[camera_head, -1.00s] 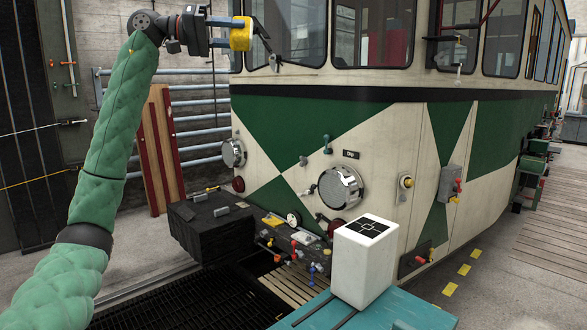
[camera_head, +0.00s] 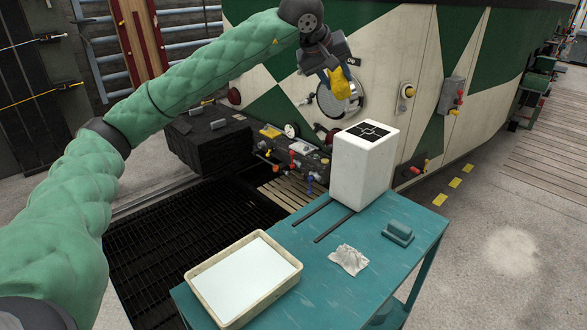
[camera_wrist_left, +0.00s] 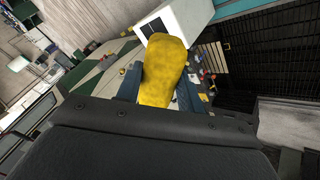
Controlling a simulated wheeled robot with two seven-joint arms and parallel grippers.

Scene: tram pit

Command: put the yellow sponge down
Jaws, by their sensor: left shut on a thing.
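The yellow sponge (camera_head: 342,83) is held in the air by my left gripper (camera_head: 335,80), in front of the tram's round headlight and above the white box. In the left wrist view the sponge (camera_wrist_left: 164,72) sits between the two fingers of my left gripper (camera_wrist_left: 160,92), which are shut on it. It touches nothing else that I can see. My right gripper is not in view.
A teal table (camera_head: 325,292) bears a cream tray (camera_head: 199,279) with a pale inside, a crumpled white cloth (camera_head: 349,259), a teal block (camera_head: 398,233) and a white box (camera_head: 361,170). The tram (camera_head: 290,55) stands behind. A dark grating (camera_head: 150,250) lies left of the table.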

